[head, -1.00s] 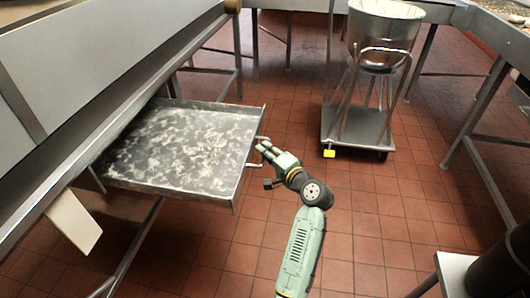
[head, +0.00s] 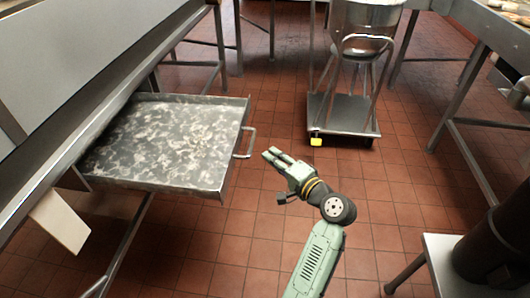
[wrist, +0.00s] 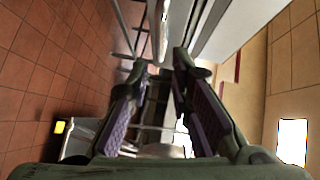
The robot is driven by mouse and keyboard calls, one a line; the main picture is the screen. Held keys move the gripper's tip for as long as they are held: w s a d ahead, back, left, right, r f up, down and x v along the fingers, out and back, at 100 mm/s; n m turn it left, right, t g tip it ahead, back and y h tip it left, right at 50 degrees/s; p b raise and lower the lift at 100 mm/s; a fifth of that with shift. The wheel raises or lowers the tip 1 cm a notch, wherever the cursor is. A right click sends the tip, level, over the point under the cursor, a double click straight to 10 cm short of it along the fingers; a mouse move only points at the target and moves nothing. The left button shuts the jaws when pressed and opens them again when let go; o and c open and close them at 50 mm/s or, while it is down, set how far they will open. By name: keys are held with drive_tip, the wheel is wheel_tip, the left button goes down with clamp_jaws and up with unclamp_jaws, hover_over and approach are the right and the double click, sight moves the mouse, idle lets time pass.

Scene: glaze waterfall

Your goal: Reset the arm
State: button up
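My gripper (head: 270,156) is in the middle of the head view, at the end of my green arm, over the red tiled floor. It is just right of the handle (head: 249,143) of a pulled-out metal tray drawer (head: 226,160), with a visible gap between them. In the wrist view my gripper (wrist: 160,65) shows two dark fingers with purple pads, standing apart with nothing between them.
The tray drawer juts out from under a long metal counter (head: 120,62) at the left. A wheeled cart (head: 345,118) carrying a metal bowl (head: 365,18) stands at the back right. A dark cylinder (head: 495,250) sits at the lower right. Open floor lies between.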

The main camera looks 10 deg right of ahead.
drive_tip(key=shift+s+d+r, duration=0.1)
drive_tip(key=shift+s+d, duration=0.05)
drive_tip(key=shift+s, duration=0.25)
